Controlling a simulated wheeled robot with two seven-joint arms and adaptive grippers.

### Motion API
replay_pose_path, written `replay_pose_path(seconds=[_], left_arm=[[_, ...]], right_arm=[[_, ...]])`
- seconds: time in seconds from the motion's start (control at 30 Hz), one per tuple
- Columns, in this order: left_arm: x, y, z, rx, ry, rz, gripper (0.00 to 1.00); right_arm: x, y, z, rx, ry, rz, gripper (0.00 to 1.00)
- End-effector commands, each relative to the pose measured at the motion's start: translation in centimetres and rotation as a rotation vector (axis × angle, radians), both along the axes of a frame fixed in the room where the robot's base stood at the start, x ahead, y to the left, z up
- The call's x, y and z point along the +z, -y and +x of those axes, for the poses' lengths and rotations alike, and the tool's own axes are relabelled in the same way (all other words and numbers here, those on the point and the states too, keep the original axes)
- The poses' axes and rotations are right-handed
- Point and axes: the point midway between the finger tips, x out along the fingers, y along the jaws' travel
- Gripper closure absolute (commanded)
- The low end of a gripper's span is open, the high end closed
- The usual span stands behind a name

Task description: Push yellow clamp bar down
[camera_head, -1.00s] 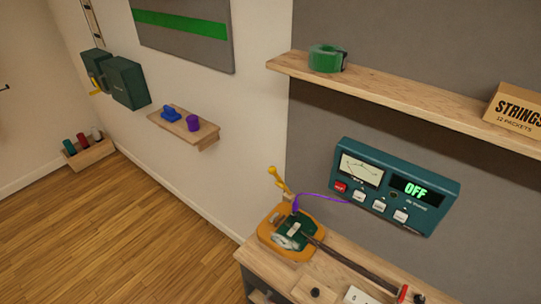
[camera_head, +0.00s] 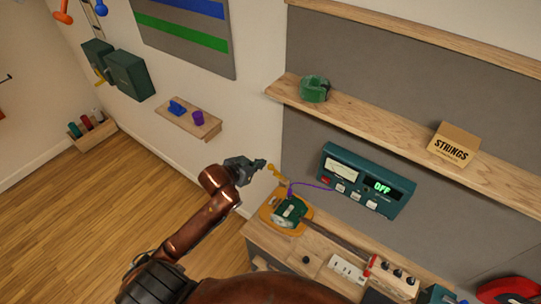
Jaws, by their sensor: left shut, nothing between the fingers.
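The yellow clamp bar (camera_head: 277,174) stands raised at the back of an orange base (camera_head: 268,215) on the wooden bench, its knob end up and tilted to the left. A dark green part with a pale piece (camera_head: 289,213) sits on the base. A purple cable (camera_head: 315,186) runs from near the bar's foot toward the teal meter unit. My left gripper (camera_head: 261,164) is shut and empty, just left of the bar's knob and at about its height in the picture. I cannot tell whether they touch. My right gripper is not in view.
The teal unit (camera_head: 367,182) on the wall reads OFF. A shelf (camera_head: 390,125) above it holds green tape (camera_head: 314,89) and a strings box (camera_head: 453,144). A dark neck-like bar (camera_head: 335,239) and several switches lie on the bench (camera_head: 262,238) to the right.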

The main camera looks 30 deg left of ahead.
Motion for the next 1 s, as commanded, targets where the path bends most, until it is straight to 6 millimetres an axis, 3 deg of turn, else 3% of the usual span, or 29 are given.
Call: replay_pose_path(seconds=[0.03,0.1,0.47,0.67,1.0], left_arm=[[1.9,0.3,0.3,-0.01,0.02,0.002,1.0],[3.1,0.5,0.5,-0.018,0.035,-0.001,1.0],[3.4,0.6,0.6,-0.02,0.04,-0.004,1.0],[2.6,0.8,2.0,-0.019,0.039,-0.006,1.0],[-0.8,1.3,7.7,-0.018,0.038,-0.004,1.0]], right_arm=[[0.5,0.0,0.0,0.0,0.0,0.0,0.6],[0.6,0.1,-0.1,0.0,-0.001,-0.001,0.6],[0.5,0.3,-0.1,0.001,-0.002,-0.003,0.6],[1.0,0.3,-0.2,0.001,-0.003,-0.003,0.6],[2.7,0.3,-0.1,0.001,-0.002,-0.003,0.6]])
